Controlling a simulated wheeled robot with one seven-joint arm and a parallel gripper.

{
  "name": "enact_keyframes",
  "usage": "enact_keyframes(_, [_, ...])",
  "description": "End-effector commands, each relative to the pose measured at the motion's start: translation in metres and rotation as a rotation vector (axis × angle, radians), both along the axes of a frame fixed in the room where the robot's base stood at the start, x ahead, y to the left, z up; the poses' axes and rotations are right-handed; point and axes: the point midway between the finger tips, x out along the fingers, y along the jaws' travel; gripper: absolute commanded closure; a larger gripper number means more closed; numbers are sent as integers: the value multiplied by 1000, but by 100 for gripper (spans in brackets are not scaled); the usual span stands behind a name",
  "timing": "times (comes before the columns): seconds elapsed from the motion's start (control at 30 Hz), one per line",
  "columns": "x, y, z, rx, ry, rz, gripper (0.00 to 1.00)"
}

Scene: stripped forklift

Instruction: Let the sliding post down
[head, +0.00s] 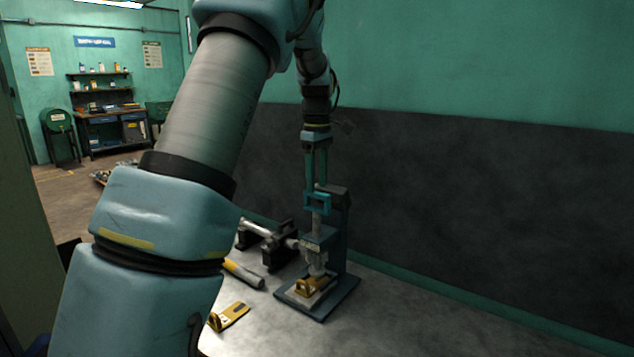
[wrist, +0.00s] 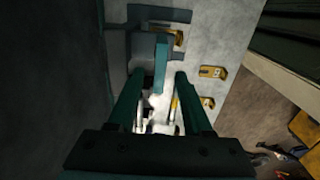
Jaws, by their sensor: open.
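A small blue-grey stand (head: 341,235) rises from a flat base plate (head: 313,306) on the bench in the head view. The post's lower end is just above a yellow bracket piece (head: 304,287) on the base. My gripper (head: 316,187) points down at the handle. In the wrist view my gripper (wrist: 160,77) is open, with a teal bar (wrist: 161,62), apparently the handle, between the fingertips and a gap on each side. Contact cannot be told.
A second yellow bracket (head: 234,316) lies on the bench (head: 270,337), front left. A dark wall panel (head: 450,200) is close behind. The bench's right side is clear.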

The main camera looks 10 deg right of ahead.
Motion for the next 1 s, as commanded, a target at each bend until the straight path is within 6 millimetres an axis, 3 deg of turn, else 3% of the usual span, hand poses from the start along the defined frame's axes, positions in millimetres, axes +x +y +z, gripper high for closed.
enact_keyframes(0.2, [0, 1, -16, 0, 0, 0, 50])
enact_keyframes(0.5, [0, 0, -18, 0, 0, 0, 51])
enact_keyframes(0.93, [0, 1, -18, 0, 0, 0, 100])
enact_keyframes(1.0, [0, 1, -18, 0, 0, 0, 100])
